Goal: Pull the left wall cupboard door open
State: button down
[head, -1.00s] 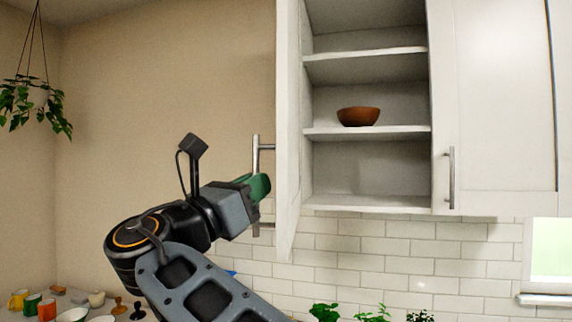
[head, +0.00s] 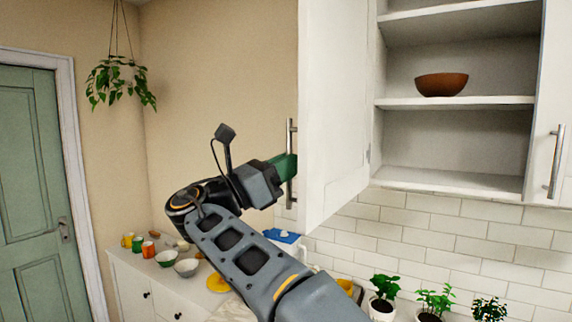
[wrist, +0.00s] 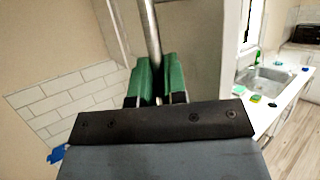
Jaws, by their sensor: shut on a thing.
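The left wall cupboard door (head: 335,110) is white and stands swung wide open, so the shelves inside show. Its vertical metal bar handle (head: 290,135) is on the door's outer side at the free edge. My gripper (head: 285,167) reaches the handle from the left, and its green fingers are shut on the bar. In the wrist view the handle (wrist: 150,35) runs up from between the green fingers (wrist: 158,82). The fingertips are partly hidden behind the door edge in the head view.
A brown bowl (head: 441,84) sits on a shelf inside the cupboard. The right door (head: 553,120) is shut. Potted plants (head: 433,302) stand below. Cups and bowls (head: 165,257) are on the counter at the left. A plant (head: 120,78) hangs at upper left.

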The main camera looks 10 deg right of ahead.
jog(key=c, duration=1.5)
grip_release()
jog(key=shift+d, duration=0.1)
jog(key=shift+c, duration=0.2)
jog(key=shift+o, duration=0.7)
jog(key=shift+w+d, duration=0.1)
jog(key=shift+d, duration=0.1)
jog(key=shift+o, duration=1.1)
jog(key=shift+a, duration=0.15)
jog(key=b+v, duration=0.5)
jog(key=v, duration=0.9)
jog(key=shift+b, duration=0.35)
jog(key=shift+r, duration=0.15)
